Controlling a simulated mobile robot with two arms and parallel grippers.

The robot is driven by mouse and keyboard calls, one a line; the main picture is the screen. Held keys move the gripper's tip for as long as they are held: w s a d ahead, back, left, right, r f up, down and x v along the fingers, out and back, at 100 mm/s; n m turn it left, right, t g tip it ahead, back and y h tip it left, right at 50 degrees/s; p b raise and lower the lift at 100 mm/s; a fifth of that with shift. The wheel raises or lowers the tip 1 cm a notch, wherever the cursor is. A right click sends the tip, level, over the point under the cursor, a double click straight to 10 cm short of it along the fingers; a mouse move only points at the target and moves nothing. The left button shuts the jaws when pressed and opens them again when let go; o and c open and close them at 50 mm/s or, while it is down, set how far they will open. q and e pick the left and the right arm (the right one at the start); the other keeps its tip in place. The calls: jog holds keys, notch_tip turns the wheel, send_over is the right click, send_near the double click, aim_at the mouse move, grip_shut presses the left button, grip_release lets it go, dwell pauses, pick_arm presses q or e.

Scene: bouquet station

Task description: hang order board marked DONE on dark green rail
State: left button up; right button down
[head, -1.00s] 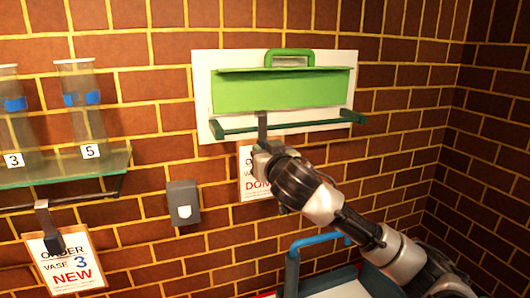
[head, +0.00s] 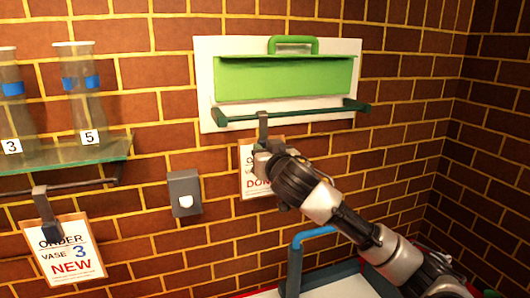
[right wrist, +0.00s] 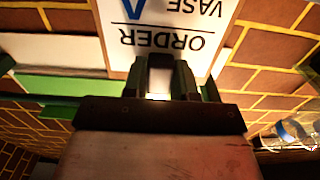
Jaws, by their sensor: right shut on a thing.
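The order board marked DONE (head: 247,187) is upright under the dark green rail (head: 310,110), partly hidden by my right gripper. Its dark hook (head: 263,127) reaches up to the rail and overlaps it in the head view; I cannot tell if it bears on the rail. My right gripper (head: 264,160) is shut on the board at the hook's lower part. In the right wrist view the board (right wrist: 165,30) shows upside down with ORDER and VASE, between the fingers (right wrist: 160,80). My left gripper is not in view.
A green box with a handle (head: 285,80) sits against a white panel (head: 205,60) above the rail. A board marked NEW (head: 68,260) hangs at lower left below a glass shelf (head: 70,160) with vases. A grey switch box (head: 184,192) is on the brick wall.

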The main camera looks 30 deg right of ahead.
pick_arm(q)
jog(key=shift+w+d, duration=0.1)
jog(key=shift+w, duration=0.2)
pick_arm(e)
jog(key=shift+s, duration=0.1)
jog(key=c, duration=0.8)
grip_release()
pick_arm(q)
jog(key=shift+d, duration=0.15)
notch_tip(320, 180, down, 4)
jog(key=b, duration=0.4)
pick_arm(e)
jog(key=v, duration=1)
jog(key=shift+s, duration=0.35)
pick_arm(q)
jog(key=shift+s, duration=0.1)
pick_arm(e)
jog(key=shift+a, duration=0.15)
